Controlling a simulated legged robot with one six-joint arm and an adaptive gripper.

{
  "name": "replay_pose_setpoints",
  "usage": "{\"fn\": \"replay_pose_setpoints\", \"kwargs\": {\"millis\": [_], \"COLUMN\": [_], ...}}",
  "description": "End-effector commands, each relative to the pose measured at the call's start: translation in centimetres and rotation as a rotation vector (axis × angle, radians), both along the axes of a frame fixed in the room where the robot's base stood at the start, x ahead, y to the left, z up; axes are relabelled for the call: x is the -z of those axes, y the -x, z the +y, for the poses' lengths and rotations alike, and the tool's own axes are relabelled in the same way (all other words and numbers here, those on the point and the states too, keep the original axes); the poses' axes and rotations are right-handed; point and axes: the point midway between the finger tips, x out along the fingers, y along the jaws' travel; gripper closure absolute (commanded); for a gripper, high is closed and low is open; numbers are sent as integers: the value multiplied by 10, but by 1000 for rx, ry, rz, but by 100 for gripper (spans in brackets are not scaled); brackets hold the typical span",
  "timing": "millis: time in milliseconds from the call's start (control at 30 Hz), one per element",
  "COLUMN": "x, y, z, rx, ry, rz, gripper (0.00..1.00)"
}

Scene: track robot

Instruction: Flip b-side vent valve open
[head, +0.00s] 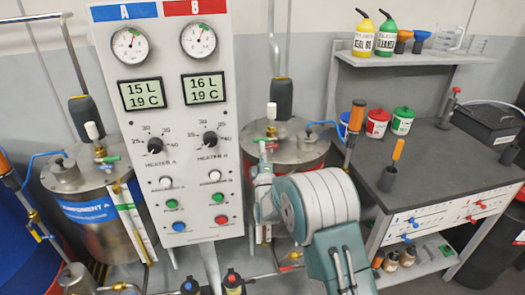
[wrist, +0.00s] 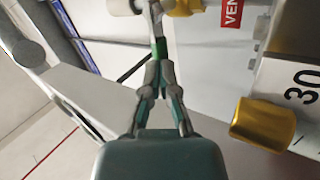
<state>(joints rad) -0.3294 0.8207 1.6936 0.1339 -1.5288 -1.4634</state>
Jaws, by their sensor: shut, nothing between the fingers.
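The B-side tank (head: 300,140) has a grey metal lid behind the right edge of the control panel. Its vent valve has a white cylinder (head: 271,111) on top and a green part (head: 270,132) below it. My gripper (head: 264,158) is just in front of this valve and partly hides it. In the wrist view my gripper (wrist: 159,62) is shut with nothing held. Its fingertips are close to the green valve handle (wrist: 159,48); I cannot tell whether they touch. A red vent label (wrist: 231,13) and a brass fitting (wrist: 184,7) are nearby. The valve's position is unclear.
The control panel (head: 190,110) stands immediately left of my gripper. The A-side tank (head: 100,210) is farther left. A dark workbench (head: 430,165) with cups and bottles is at right. A large brass knob (wrist: 263,124) shows in the wrist view.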

Motion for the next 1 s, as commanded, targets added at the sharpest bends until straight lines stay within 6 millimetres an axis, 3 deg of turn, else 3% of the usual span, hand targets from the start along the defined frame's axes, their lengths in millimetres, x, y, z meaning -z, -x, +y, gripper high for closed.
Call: {"fn": "replay_pose_setpoints", "kwargs": {"millis": [267,1000], "x": [-10,-41], "y": [1,-3], "z": [2,-9], "rx": [-1,1], "ry": [-164,-842], "rz": [44,237], "gripper": [100,100]}}
